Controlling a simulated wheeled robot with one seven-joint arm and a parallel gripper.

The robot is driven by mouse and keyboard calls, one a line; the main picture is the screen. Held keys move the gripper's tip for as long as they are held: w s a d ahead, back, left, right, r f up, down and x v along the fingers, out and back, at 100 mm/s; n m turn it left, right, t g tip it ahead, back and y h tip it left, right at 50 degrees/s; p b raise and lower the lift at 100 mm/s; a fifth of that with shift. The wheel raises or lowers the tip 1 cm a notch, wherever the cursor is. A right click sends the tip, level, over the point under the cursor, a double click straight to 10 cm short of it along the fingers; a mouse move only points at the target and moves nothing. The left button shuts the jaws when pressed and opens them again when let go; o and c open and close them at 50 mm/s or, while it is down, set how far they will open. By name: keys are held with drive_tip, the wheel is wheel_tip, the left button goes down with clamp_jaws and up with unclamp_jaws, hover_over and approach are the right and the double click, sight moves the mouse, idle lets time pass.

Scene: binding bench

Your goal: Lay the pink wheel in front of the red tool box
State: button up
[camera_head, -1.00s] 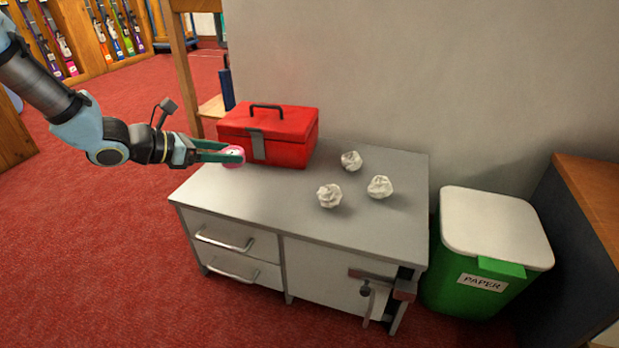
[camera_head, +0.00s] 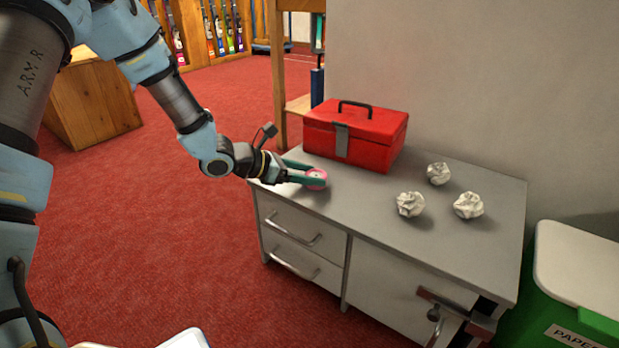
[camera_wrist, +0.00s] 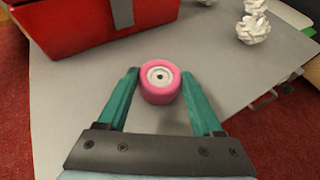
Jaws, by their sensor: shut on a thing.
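The pink wheel (camera_head: 316,178) has a pale hub and sits between the fingertips of my gripper (camera_head: 311,176). The wrist view shows the wheel (camera_wrist: 160,82) with its hub facing the camera and a green finger on each side (camera_wrist: 160,88). My gripper is shut on it. The red tool box (camera_head: 355,137) stands at the back of the grey bench top (camera_head: 345,197). The wheel is just in front of the box's left part, low by the bench's left end and apart from the box. I cannot tell whether the wheel touches the bench top.
Several crumpled paper balls, one of them nearest the box (camera_head: 438,173), lie on the right of the bench top. The bench top before the tool box is clear. A green paper bin (camera_head: 575,290) stands right of the bench. A wall rises behind.

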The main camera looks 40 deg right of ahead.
drive_tip(key=o, duration=1.4)
drive_tip(key=shift+c, duration=0.2)
drive_tip(key=shift+w+a+r, duration=0.1)
drive_tip(key=shift+a+r, duration=0.15)
drive_tip(key=w+a+r+m+t+y+p, duration=0.1)
drive_tip(key=a+r+m+y, duration=0.3)
drive_tip(key=a, duration=1.2)
drive_tip(key=w+a+r+m+t+y+p, duration=0.1)
drive_tip(key=a+m, duration=0.5)
drive_tip(key=a, duration=1)
drive_tip(key=w+a+r+m+t+y+p, duration=0.1)
drive_tip(key=a+r+m+y, duration=0.4)
drive_tip(key=a, duration=1.1)
drive_tip(key=shift+r+m+t+y+p, duration=0.4)
drive_tip(key=shift+r+t+y+p, duration=0.3)
drive_tip(key=shift+r+t+y, duration=0.4)
